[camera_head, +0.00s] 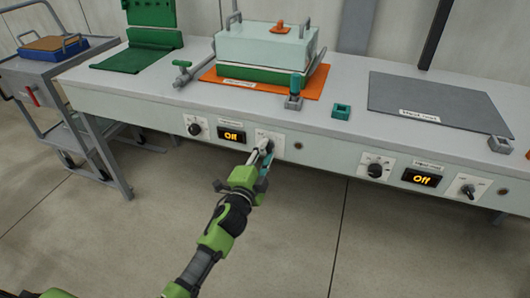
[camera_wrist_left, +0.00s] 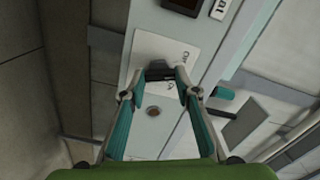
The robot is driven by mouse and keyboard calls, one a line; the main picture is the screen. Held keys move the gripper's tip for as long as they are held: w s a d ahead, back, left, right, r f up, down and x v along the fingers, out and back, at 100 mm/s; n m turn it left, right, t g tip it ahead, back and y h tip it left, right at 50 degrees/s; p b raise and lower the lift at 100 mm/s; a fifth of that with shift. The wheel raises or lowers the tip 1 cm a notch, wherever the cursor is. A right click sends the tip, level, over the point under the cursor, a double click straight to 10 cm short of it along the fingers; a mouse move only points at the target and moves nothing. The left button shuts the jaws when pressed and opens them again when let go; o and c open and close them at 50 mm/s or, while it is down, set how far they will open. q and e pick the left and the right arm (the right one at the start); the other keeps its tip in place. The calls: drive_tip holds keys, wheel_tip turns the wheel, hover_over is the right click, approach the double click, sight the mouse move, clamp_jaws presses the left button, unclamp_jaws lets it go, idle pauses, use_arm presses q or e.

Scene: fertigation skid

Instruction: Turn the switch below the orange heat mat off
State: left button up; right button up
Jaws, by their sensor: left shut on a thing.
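The orange heat mat (camera_head: 312,90) lies on the bench under a pale green lidded box. Below it, on the bench's front face, are a dial (camera_head: 195,129), a display (camera_head: 234,136) reading "Off" in orange, and a white switch plate (camera_head: 277,136). My left gripper (camera_head: 262,152) is at this plate, shut on the switch. The left wrist view shows the dark switch (camera_wrist_left: 157,73) between the fingertips (camera_wrist_left: 161,76), in front of its white plate. The fingers partly hide the switch in the head view. My right gripper is not in view.
A grey mat (camera_head: 440,96) lies to the right, with its own dial (camera_head: 375,170), "Off" display (camera_head: 422,178) and switch (camera_head: 468,190) below. A green stand (camera_head: 137,60) is at the back left. A cart (camera_head: 45,75) stands left of the bench. The floor in front is clear.

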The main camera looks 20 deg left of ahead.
use_arm(q)
drive_tip(key=n, duration=0.2)
drive_tip(key=shift+r+n+p, duration=0.15)
drive_tip(key=shift+n+p, duration=0.15)
drive_tip(key=shift+p, duration=0.05)
drive_tip(key=shift+n+p, duration=0.35)
drive_tip(key=shift+n, duration=0.85)
drive_tip(key=shift+c, duration=0.2)
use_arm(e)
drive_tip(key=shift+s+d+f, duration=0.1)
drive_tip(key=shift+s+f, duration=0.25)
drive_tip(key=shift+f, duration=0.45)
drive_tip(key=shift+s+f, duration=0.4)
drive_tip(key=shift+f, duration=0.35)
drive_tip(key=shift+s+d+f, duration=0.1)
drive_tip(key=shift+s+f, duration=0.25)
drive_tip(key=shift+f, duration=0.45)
use_arm(q)
drive_tip(key=shift+o, duration=0.2)
drive_tip(key=shift+c, duration=0.2)
drive_tip(key=o, duration=1.1)
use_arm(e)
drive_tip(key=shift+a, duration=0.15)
